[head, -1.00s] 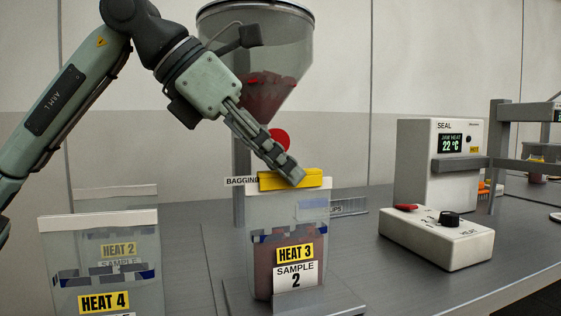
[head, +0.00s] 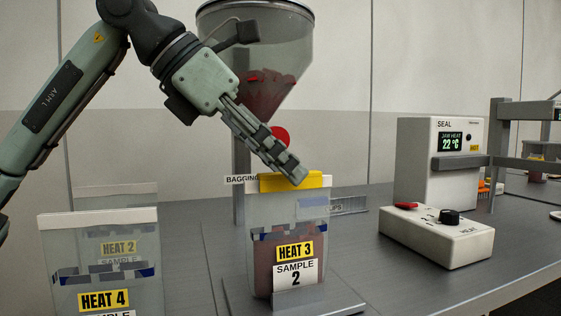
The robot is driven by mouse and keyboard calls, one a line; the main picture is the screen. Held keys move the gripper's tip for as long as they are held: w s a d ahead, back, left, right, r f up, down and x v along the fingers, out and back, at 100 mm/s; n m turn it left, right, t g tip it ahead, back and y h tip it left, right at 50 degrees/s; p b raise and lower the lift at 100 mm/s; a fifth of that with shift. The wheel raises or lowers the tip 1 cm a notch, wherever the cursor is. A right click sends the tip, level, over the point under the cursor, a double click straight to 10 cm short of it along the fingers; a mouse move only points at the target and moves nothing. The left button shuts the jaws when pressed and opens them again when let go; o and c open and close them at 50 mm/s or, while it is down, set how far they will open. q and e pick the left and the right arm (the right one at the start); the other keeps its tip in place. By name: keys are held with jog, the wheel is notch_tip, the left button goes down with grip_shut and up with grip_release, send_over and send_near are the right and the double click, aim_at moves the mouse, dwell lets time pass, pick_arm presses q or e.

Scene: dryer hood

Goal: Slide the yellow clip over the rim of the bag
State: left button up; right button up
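The yellow clip (head: 318,181) lies level along the top rim of the clear bag (head: 258,212) labelled HEAT 3, SAMPLE 2. Parts of the bag's pale rim show on both sides of the clip. How deep the clip sits over the rim is hard to tell. The bag stands upright and holds dark red contents. My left gripper (head: 295,174) comes down slantwise from the upper left, its fingertips closed on the clip's top, hiding part of it. The far finger is hidden. My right gripper is not in view.
A hopper (head: 270,65) with red material stands behind the bag. Other bags (head: 95,240) stand at the left, one labelled HEAT 4. A seal machine (head: 425,165) and a control box (head: 436,240) are at the right. The grey bench (head: 375,290) is clear right of the bag.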

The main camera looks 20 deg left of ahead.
pick_arm(q)
jog(key=v, duration=1.1)
jog(key=shift+s+a, duration=0.2)
